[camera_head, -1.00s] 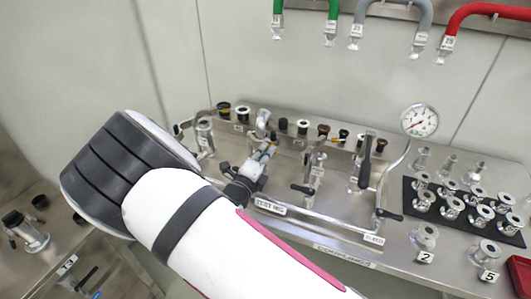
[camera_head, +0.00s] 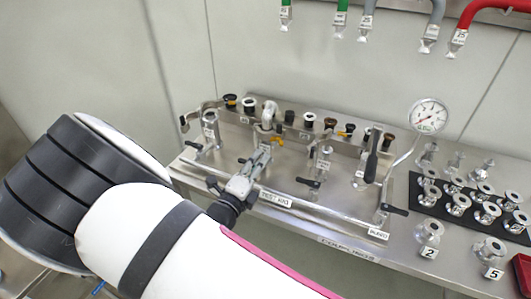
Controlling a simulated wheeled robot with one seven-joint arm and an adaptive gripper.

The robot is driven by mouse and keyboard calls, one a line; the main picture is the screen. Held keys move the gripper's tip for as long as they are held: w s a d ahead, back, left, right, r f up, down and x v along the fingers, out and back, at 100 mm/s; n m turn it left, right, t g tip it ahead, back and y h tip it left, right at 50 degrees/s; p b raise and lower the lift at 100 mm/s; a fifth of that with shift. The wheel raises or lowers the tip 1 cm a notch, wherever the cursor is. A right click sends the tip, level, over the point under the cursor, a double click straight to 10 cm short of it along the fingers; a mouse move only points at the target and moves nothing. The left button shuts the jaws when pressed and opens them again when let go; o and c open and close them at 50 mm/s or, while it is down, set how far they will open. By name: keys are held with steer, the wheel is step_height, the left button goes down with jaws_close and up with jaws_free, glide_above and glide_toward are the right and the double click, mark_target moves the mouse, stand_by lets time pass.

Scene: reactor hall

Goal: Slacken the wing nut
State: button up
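My gripper (camera_head: 262,153) is over the steel bench in the middle of the head view, with its fingers pointing away from me toward the back row of fittings. Its fingertips are close in front of a silver elbow fitting (camera_head: 269,112) with a small yellow-orange part (camera_head: 279,128) beside it. I cannot tell whether they touch anything or whether the fingers are open. No wing nut can be made out for certain at this size; the gripper may hide part of the fitting.
A steel manifold with black-handled valves (camera_head: 308,183) runs along the bench (camera_head: 340,243). A round gauge (camera_head: 428,115) stands at right, near a black mat (camera_head: 428,199) with several flanges. Coloured hoses, one red (camera_head: 488,14), hang above. A red tray (camera_head: 522,272) is at lower right.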

steer(key=shift+v, duration=1.5)
steer(key=s+d+r+m+g+h, duration=0.25)
steer(key=d+r+m+g, duration=0.4)
steer(key=d+m, duration=0.55)
steer(key=s+d+r+m+g+h, duration=0.1)
steer(key=s+d+r+m+g, duration=0.5)
steer(key=d+m, duration=0.6)
steer(key=s+d+r+m+y, duration=0.1)
steer(key=s+r+m+y, duration=0.4)
steer(key=m, duration=0.6)
steer(key=s+d+r+m+t+y, duration=0.1)
steer(key=s+r+m+y, duration=0.3)
steer(key=s+m, duration=0.5)
step_height(320, 180, up, 3)
steer(key=m, duration=0.3)
steer(key=shift+s+d+y, duration=0.35)
